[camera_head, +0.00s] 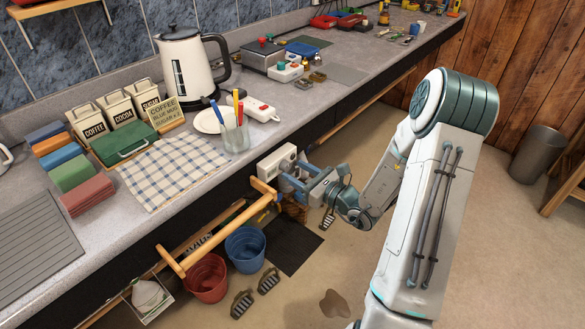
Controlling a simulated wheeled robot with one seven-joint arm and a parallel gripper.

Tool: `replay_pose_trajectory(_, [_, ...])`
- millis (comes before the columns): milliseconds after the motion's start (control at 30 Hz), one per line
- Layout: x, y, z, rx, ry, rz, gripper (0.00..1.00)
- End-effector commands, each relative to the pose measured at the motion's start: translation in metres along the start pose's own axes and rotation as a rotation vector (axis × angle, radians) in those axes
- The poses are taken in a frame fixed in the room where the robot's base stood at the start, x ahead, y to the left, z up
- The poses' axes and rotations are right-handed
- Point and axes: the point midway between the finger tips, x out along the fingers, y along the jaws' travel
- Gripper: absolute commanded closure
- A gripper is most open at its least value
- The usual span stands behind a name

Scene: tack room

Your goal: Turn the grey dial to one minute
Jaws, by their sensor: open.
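A pale timer-like box (275,163) is mounted at the counter's front edge, with small round details on its face. I cannot clearly make out the grey dial; it is too small or hidden by my gripper. My gripper (284,177) has blue fingers and is open. It is at the lower right of the box's face, very close to it. I cannot tell whether the fingers touch the box or stand around a dial.
A wooden rail (222,232) runs along the counter front just left of my gripper. A glass of pens (236,138) and a white kettle (188,70) stand on the counter. Red (206,278) and blue (245,249) buckets sit on the floor below. Open floor lies to the right.

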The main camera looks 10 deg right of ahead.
Motion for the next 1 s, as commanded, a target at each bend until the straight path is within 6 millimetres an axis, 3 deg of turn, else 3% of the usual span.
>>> replay_pose_trajectory(200, [0.020,0.000,0.000,0.000,0.000,0.001,0.50])
replay_pose_trajectory(500, [0.022,0.000,0.000,-0.001,0.000,0.000,0.50])
replay_pose_trajectory(533, [0.022,0.000,0.000,-0.001,0.000,0.000,0.53])
replay_pose_trajectory(667, [0.022,0.000,0.000,-0.001,0.000,0.000,0.89])
replay_pose_trajectory(700, [0.022,0.000,0.000,-0.001,0.000,0.000,0.94])
replay_pose_trajectory(1000, [0.022,0.000,0.001,0.025,0.000,0.000,0.94])
